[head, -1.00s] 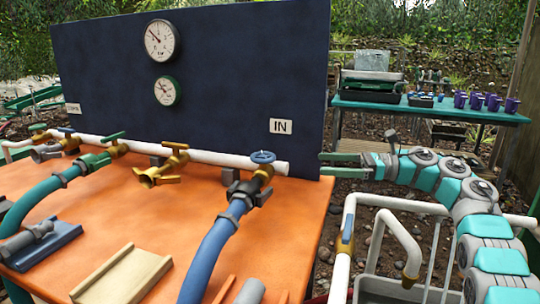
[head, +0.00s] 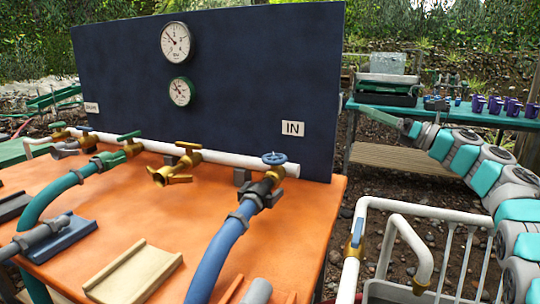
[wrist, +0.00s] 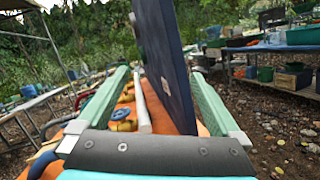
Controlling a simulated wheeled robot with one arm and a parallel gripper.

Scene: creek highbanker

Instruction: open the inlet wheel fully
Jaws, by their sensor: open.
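The inlet wheel (head: 274,158) is a small blue handwheel on a brass valve, below the IN label (head: 293,128) at the right end of the white pipe. A blue hose (head: 215,262) runs down from this valve. My gripper (head: 360,107) is open and empty, to the right of the dark blue board (head: 230,80) and apart from the wheel. In the wrist view my gripper (wrist: 158,70) shows two spread green fingers, with the board's edge between them. A blue wheel (wrist: 123,126), apparently the inlet wheel, shows low beside the left finger.
The orange table (head: 200,215) carries other valves, a green hose (head: 60,190) and a tan channel (head: 133,272). A white pipe frame (head: 395,206) stands at the right front. A green-topped bench (head: 440,115) with purple mugs (head: 495,105) stands behind my arm.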

